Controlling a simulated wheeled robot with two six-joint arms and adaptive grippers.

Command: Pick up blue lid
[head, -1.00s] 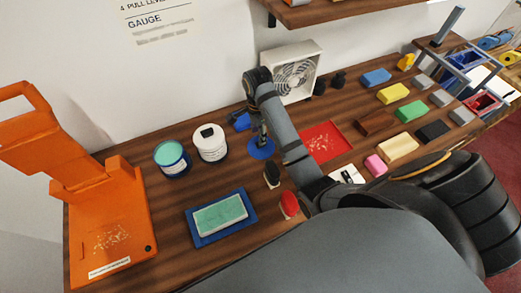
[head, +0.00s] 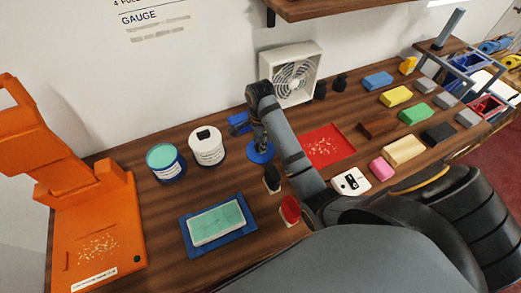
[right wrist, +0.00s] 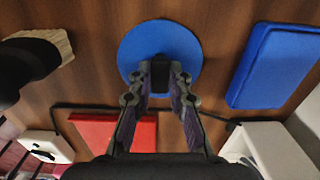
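The blue lid (head: 261,154) is a flat round disc on the wooden counter, right of the white tub. In the right wrist view the blue lid (right wrist: 188,42) lies under my fingertips, with a small dark knob-like piece (right wrist: 160,72) at its middle. My right gripper (head: 261,143) points down at the lid's centre. In the right wrist view my right gripper (right wrist: 158,76) has one fingertip on each side of the dark piece. I cannot tell whether they press on it. My left gripper is not in view.
A teal-topped tub (head: 166,163) and a white tub (head: 207,147) stand left of the lid. A blue item (head: 238,123) is close behind it. A red tray (head: 328,145) lies right, a white fan (head: 292,75) behind. Dark and red-topped stamps (head: 290,208) stand in front.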

